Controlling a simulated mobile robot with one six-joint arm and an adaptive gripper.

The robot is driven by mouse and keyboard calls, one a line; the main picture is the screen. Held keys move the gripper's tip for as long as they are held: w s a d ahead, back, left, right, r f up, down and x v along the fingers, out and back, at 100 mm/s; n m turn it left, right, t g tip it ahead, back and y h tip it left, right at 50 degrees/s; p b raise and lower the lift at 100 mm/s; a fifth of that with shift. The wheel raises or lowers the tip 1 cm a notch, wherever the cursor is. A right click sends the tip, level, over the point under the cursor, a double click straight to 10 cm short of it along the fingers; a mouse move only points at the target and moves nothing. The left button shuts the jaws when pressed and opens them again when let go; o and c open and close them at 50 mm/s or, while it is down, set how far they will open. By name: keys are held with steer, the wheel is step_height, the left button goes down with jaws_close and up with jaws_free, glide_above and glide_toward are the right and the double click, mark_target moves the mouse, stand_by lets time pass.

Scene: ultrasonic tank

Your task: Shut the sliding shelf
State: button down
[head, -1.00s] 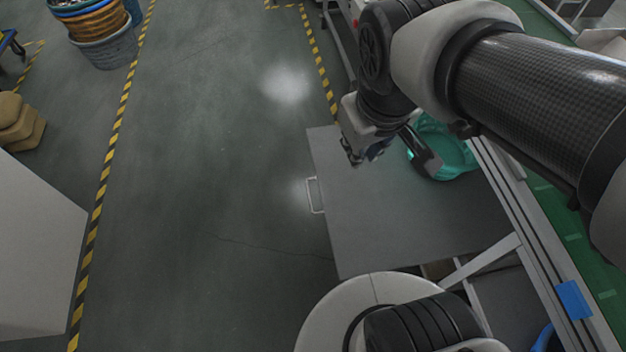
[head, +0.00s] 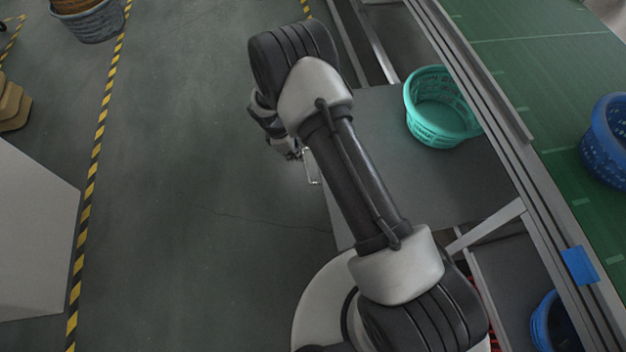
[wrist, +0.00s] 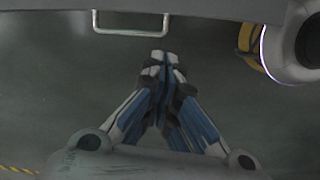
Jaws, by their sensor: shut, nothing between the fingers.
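The sliding shelf (head: 395,185) is a flat grey panel pulled out from under the conveyor bench, extending left over the floor. Its pale bar handle (head: 313,168) is on the left edge; both the shelf edge (wrist: 215,8) and the handle (wrist: 131,31) show at the top of the wrist view. My gripper (wrist: 158,55) is shut and empty. Its fingertips point at the handle's right end in the wrist view, with a small gap showing. In the head view my gripper (head: 294,155) is just left of the handle, partly hidden by my arm.
A teal basket (head: 435,125) stands on the shelf's far part. The green conveyor (head: 540,70) with a blue basket (head: 608,145) runs along the right. Another blue basket (head: 548,325) sits below the frame. Open floor (head: 190,180) lies left, with a white box (head: 35,235) beyond.

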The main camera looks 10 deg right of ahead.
steer(key=s+d+f+n+b, duration=0.1)
steer(key=d+f+b, duration=0.1)
steer(key=f, duration=0.7)
steer(key=s+d+f+n+b, duration=0.1)
steer(key=d+f+b, duration=0.1)
steer(key=f, duration=0.8)
steer(key=shift+s+d, duration=0.25)
steer(key=shift+d, duration=0.65)
